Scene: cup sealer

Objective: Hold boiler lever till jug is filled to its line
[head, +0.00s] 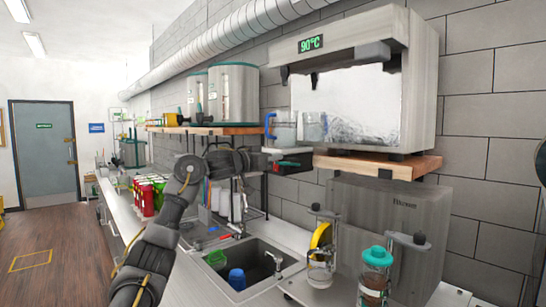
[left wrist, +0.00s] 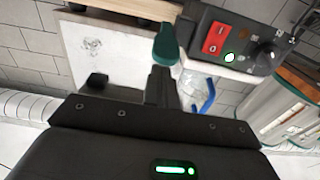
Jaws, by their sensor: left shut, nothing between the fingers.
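The boiler (head: 408,75) is a grey box with a green 90°C display, standing on a wooden shelf at the right of the head view. A clear jug with a blue handle (head: 285,127) is at its left front; its handle also shows in the left wrist view (left wrist: 207,97). I cannot read its line or fill level. My left gripper (head: 272,155) is shut and empty, just below the jug. In the left wrist view its fingertips (left wrist: 158,80) meet the view of a teal lever-like piece (left wrist: 165,45); I cannot tell whether they touch. My right gripper is out of view.
A black control box with a red switch (left wrist: 216,38) is close to the fingers. Steel urns (head: 233,92) stand on the left shelf. Below are a sink (head: 262,257) with a blue cup, several red and green cups, and a sealing stand (head: 320,255).

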